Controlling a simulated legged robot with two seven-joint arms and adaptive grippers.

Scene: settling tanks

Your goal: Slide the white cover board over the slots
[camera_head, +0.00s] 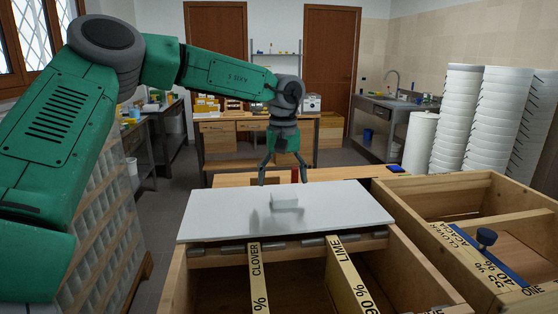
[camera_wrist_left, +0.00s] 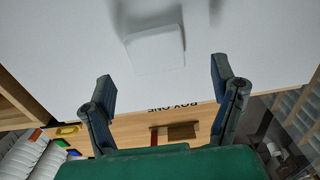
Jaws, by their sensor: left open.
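The white cover board (camera_head: 335,205) lies flat over the far part of an open wooden box (camera_head: 178,285). A small white block handle (camera_head: 285,201) stands on the board's middle; it also shows in the left wrist view (camera_wrist_left: 155,50). The slots in front of the board are uncovered, between slats labelled CLOVER (camera_head: 257,275) and LIME (camera_head: 345,275). My left gripper (camera_head: 284,176) is open at the board's far edge, behind the handle. In the left wrist view its fingers (camera_wrist_left: 160,82) are apart with nothing between them, and the handle is beyond the tips. My right gripper is not in view.
A second wooden box (camera_head: 425,187) stands close on the right, with a blue strip (camera_head: 500,265) bearing a dark knob (camera_head: 486,237). Stacks of white tubs (camera_head: 498,120) stand behind it. A wooden bench (camera_head: 235,140) is at the back. Open floor lies between.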

